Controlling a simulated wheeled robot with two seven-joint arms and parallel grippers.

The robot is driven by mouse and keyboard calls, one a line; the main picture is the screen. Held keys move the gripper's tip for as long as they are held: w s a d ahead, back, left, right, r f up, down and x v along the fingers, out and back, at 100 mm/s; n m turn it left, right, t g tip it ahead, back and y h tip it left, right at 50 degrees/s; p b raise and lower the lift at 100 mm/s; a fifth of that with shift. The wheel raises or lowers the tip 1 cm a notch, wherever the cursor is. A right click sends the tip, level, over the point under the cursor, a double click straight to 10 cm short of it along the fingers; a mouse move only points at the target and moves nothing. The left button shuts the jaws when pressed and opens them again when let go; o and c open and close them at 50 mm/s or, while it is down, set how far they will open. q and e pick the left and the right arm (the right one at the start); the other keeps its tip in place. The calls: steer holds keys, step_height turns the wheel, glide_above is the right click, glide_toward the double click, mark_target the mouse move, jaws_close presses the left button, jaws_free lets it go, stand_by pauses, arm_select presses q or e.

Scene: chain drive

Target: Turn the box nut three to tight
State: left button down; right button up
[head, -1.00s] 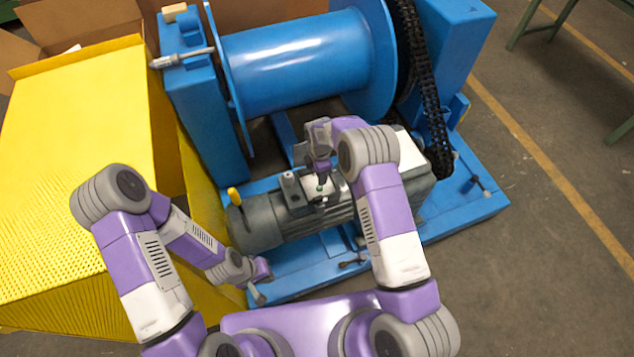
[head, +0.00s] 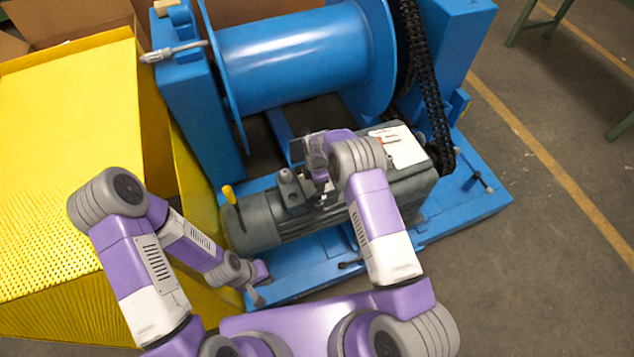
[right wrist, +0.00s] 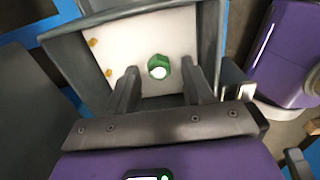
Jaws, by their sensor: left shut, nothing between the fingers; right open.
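In the right wrist view a green nut (right wrist: 158,67) with a bright round centre sits on the white floor of a grey-walled box (right wrist: 78,66). My right gripper (right wrist: 160,82) is open, with one finger on each side of the nut. The right finger is close to the nut; whether it touches I cannot tell. In the head view my right gripper (head: 319,184) is over the motor (head: 262,226), and its arm hides the nut. My left gripper (head: 260,294) is shut and empty, low beside the motor's near left end.
A blue frame (head: 470,205) carries the motor, a blue drum (head: 295,62) and a black chain (head: 432,95). Two small brass-coloured parts (right wrist: 100,57) show on the box floor. A yellow bin (head: 75,130) stands at left. Open floor lies at right.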

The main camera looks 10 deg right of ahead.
jaws_close()
